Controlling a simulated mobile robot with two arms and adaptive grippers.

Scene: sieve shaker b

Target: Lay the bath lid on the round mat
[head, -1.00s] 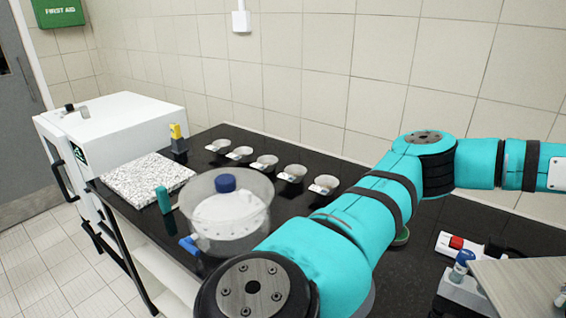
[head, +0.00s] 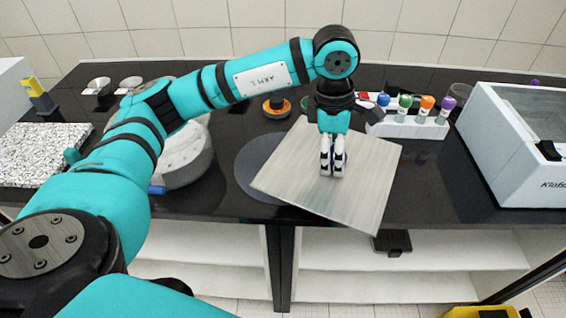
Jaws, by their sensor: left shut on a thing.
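The bath lid (head: 310,197), a square grey brushed-metal plate, is in the middle of the head view. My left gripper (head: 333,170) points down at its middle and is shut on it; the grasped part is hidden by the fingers. The round mat (head: 256,180), a dark grey disc on the black bench, shows to the left of the lid. The lid hides the mat's right part and reaches past the bench's front edge. I cannot tell how high the lid is above the bench. My right gripper is not in view.
A white rack with coloured-capped tubes (head: 408,127) stands behind the lid. A white bath unit (head: 520,150) stands at the right. An orange-and-black round item (head: 276,107) sits behind the mat.

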